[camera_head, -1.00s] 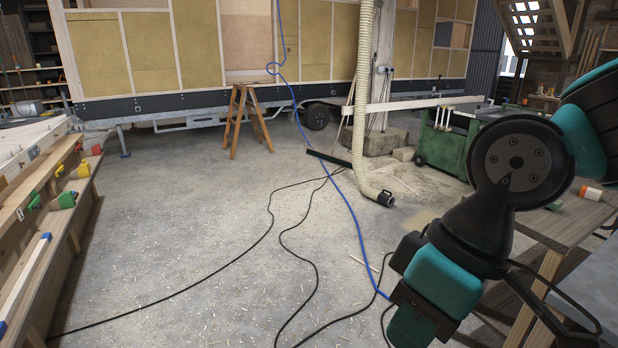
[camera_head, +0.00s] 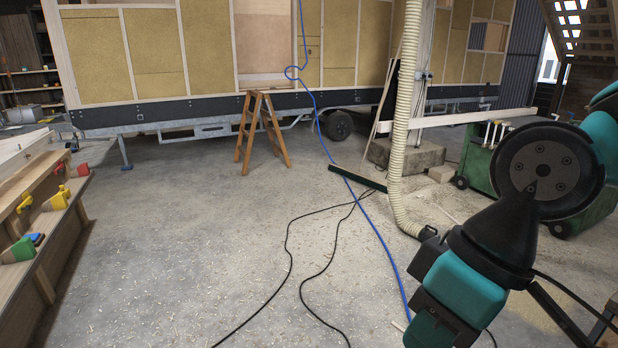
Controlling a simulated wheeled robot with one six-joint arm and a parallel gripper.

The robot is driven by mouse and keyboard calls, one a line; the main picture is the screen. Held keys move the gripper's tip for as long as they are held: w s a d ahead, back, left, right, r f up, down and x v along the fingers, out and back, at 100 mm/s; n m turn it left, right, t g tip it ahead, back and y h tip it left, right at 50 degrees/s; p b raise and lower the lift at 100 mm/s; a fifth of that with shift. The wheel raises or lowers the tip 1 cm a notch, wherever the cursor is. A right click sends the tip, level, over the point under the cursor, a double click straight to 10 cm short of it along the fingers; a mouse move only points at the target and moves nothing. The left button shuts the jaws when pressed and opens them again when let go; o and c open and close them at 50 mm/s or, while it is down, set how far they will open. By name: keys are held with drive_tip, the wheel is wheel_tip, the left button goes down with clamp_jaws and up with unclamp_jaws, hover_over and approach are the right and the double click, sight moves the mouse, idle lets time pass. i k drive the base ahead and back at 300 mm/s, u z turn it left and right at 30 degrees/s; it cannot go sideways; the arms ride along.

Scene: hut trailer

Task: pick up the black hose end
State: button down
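The black hose end (camera_head: 428,234) is the short dark fitting at the floor end of a ribbed cream hose (camera_head: 401,205). It lies on the concrete right of the middle of the head view, close beside my arm's outline, which seems to cover part of it. The hose runs up from it along a pale post. My black and teal arm fills the lower right. Its lowest teal link leaves the picture at the bottom edge, so my gripper's fingers are out of view.
A blue hose (camera_head: 378,232) and black cables (camera_head: 288,245) cross the floor. A wooden stepladder (camera_head: 262,130) stands before the trailer (camera_head: 150,62). A green wheeled cart (camera_head: 478,168) is at right, a wooden bench (camera_head: 60,235) at left. The middle floor is mostly clear, with wood shavings.

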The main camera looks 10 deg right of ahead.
sight(426, 234)
drive_tip(key=i, duration=2.8)
drive_tip(key=z, duration=1.4)
drive_tip(key=i, duration=0.5)
drive_tip(key=z, duration=0.05)
